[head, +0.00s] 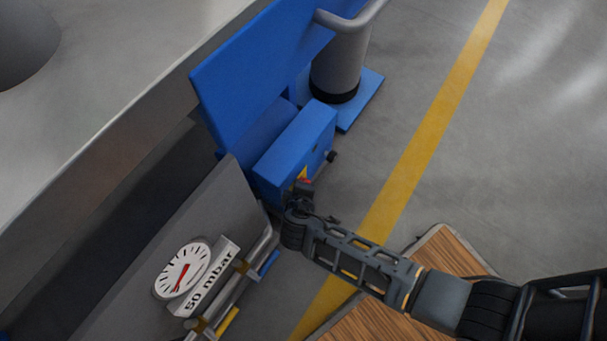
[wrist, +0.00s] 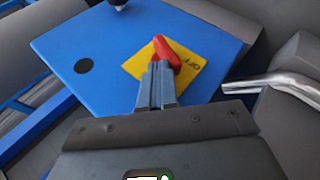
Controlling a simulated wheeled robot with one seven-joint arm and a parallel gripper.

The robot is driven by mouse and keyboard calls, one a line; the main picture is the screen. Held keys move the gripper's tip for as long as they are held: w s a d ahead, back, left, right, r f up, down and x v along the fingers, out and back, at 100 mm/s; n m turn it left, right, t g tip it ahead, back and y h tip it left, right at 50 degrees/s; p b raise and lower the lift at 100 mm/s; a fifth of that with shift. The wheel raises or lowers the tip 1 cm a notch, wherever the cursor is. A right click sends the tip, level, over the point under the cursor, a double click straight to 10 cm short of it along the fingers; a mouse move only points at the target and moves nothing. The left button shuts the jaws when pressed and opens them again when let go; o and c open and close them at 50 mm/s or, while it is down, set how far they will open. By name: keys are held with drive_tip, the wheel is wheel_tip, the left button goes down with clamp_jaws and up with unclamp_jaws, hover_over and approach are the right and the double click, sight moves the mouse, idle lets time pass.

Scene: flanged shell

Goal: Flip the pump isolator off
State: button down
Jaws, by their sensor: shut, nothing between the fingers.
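The pump isolator is a red handle (wrist: 166,52) on a yellow plate (wrist: 136,66) marked "OFF", set on the face of a blue box. In the wrist view my gripper (wrist: 158,68) has its fingers together, with the tips at the red handle, covering its lower part. I cannot tell whether they touch it. In the head view the blue box (head: 297,148) stands left of my gripper (head: 303,187).
A dark knob (head: 331,156) sticks out from the box. A gauge (head: 183,268) marked "50 mbar" and metal pipes (head: 262,246) are at lower left. A grey cylinder (head: 338,68) stands behind the box. Grey floor with a yellow line (head: 432,112) lies open to the right.

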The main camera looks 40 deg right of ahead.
drive_tip(key=shift+a+f+t+h+b, duration=0.15)
drive_tip(key=shift+a+t+h+b, duration=0.2)
drive_tip(key=shift+h, duration=0.35)
drive_tip(key=shift+s+r+p, duration=0.1)
drive_tip(key=shift+r+p, duration=0.65)
drive_tip(key=shift+r, duration=0.05)
drive_tip(key=shift+d+r, duration=0.1)
